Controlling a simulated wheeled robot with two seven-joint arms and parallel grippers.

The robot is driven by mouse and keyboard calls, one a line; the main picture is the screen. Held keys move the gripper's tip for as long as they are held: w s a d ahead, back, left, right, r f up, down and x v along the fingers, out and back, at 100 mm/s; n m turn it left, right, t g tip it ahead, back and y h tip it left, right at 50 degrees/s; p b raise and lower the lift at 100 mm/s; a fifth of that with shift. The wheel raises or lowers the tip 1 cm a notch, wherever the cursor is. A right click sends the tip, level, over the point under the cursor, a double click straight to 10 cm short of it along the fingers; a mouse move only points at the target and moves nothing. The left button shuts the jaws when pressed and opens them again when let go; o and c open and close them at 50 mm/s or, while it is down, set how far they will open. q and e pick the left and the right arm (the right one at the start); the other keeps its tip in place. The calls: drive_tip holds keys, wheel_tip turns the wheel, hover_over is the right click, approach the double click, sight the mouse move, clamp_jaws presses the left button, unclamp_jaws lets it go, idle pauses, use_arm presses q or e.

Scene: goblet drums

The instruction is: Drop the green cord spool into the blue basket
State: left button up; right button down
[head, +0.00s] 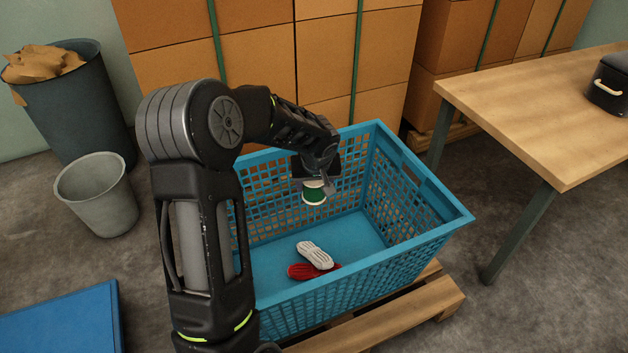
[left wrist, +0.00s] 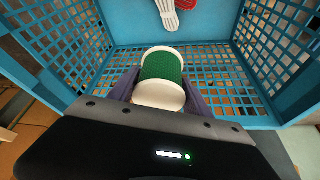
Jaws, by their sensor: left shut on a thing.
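The green cord spool (head: 314,196) has white end flanges. My left gripper (head: 317,182) is shut on it and holds it above the floor of the blue basket, inside the rim. In the left wrist view the spool (left wrist: 161,68) sits between the fingers, with basket mesh beyond it. The blue basket (head: 440,222) has openwork walls and stands on a wooden pallet. My right gripper is not in view.
A white cord bundle (head: 315,255) and a red cord bundle (head: 300,272) lie on the basket floor. A wooden table (head: 540,110) stands at the right. Stacked cartons (head: 260,60) rise behind. Grey bins (head: 97,195) stand at the left.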

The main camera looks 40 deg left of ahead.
sight(315, 186)
use_arm(q)
drive_tip(key=shift+f, duration=0.5)
drive_tip(key=o, duration=1.5)
drive_tip(key=shift+o, duration=0.2)
drive_tip(key=shift+p+v, duration=0.85)
drive_tip(key=shift+v, duration=3.05)
drive_tip(key=shift+r, duration=0.1)
